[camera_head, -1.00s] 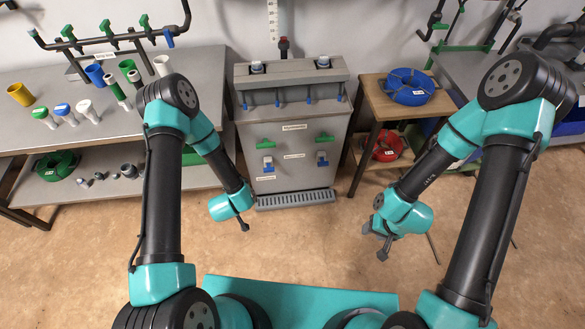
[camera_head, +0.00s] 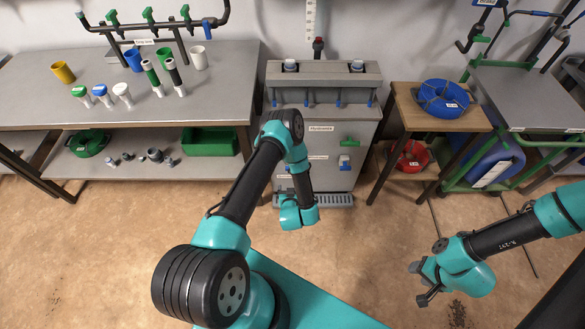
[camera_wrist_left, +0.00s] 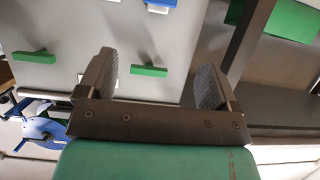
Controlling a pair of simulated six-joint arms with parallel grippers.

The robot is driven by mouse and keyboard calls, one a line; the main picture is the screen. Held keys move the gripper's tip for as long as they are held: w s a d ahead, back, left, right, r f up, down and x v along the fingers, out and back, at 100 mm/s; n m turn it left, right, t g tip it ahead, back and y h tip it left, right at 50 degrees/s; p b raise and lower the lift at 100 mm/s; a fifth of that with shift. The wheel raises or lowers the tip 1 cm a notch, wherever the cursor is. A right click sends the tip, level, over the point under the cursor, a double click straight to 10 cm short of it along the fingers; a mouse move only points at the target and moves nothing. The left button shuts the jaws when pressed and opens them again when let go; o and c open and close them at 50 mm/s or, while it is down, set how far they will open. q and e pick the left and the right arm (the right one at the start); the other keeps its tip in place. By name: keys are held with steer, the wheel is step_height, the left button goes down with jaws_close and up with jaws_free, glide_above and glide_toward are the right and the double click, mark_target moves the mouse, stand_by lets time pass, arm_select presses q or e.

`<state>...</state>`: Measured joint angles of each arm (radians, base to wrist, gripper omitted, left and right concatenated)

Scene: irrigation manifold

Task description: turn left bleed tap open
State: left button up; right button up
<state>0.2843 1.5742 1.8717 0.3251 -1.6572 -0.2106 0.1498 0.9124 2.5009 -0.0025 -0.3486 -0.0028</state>
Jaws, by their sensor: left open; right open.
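The grey manifold cabinet (camera_head: 345,100) stands ahead, with green bar handles on its front. In the left wrist view, which looks upside down, the left green handle (camera_wrist_left: 148,71), apparently the left bleed tap, lies crosswise. My left gripper (camera_wrist_left: 155,68) is open and empty; the handle shows between its fingers, nearer the left one, apparently apart from them. In the head view my left arm hides this handle and the fingers are not clear. The right green handle (camera_head: 350,141) also shows in the wrist view (camera_wrist_left: 34,57). My right gripper (camera_head: 424,282) is open and empty over the floor.
A blue-and-white fitting (camera_head: 345,162) sits below the right handle. Left is a grey bench (camera_head: 40,110) with cups and bottles, and a green bin (camera_head: 210,141) on its lower shelf. Right is a wooden stand (camera_head: 405,112) with a blue hose coil (camera_head: 443,98). The floor between is clear.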

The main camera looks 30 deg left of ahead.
arm_select(q)
steer(key=x, duration=1.7)
steer(key=shift+w+f, duration=0.1)
steer(key=shift+f, duration=0.05)
steer(key=c, duration=0.9)
